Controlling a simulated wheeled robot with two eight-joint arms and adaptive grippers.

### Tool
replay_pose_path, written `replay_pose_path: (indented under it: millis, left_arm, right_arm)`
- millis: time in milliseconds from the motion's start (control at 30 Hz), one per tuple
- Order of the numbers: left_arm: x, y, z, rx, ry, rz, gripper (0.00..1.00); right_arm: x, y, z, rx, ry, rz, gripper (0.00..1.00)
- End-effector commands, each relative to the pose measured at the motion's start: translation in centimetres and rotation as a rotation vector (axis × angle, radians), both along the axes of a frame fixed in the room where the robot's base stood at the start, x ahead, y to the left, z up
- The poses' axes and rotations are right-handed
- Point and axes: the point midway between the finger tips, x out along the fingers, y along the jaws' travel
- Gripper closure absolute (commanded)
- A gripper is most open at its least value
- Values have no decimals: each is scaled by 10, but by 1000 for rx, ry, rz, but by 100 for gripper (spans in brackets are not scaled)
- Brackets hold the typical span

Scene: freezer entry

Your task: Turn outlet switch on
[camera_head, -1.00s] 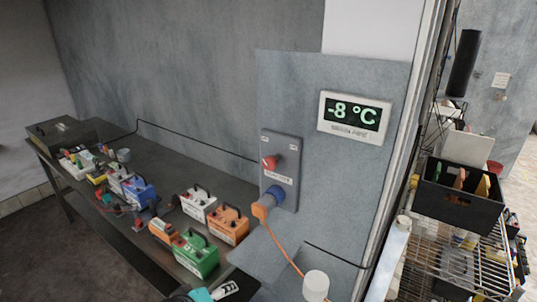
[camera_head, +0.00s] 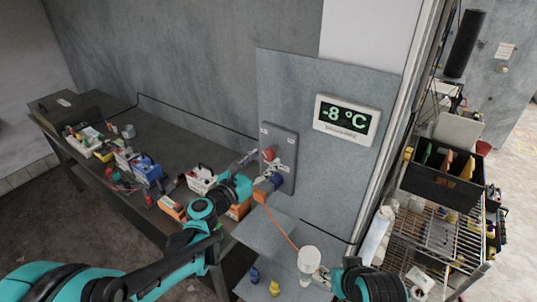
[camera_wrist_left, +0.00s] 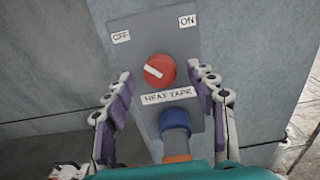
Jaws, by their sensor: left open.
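The outlet switch is a grey box (camera_head: 281,145) on the wall panel, with a round red knob (camera_head: 269,154) above a blue plug (camera_head: 274,178). In the left wrist view the red knob (camera_wrist_left: 160,71) sits between "OFF" at upper left and "ON" at upper right. Its white mark slants toward the OFF side. The label under it reads "HEAT TAPE". My left gripper (camera_head: 262,168) is open at the box, with one finger on each side of the knob in the left wrist view (camera_wrist_left: 161,78). Contact is not clear. My right gripper (camera_head: 322,275) is low, beside a white cylinder; its fingers are unclear.
An orange cable hangs from the blue plug. A display (camera_head: 346,119) reading -8 °C is above right. A dark bench (camera_head: 120,182) with several battery boxes runs along the left. A wire rack (camera_head: 436,232) with a black bin (camera_head: 440,183) stands at right.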

Motion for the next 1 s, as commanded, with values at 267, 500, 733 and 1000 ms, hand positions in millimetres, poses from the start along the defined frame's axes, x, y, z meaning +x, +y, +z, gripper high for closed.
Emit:
replay_pose_path:
  millis: [267, 500, 733, 1000]
  left_arm:
    - [24, -18, 0, 2, 0, 0, 44]
    - [25, -19, 0, 3, -1, 0, 44]
    - [25, -19, 0, 3, -1, 0, 94]
    - [25, -19, 0, 12, -7, 0, 94]
  right_arm:
    - [0, 0, 1, 0, 0, 0, 60]
    - [0, 0, 1, 0, 0, 0, 60]
    - [0, 0, 1, 0, 0, 0, 60]
    - [0, 0, 0, 0, 0, 0, 60]
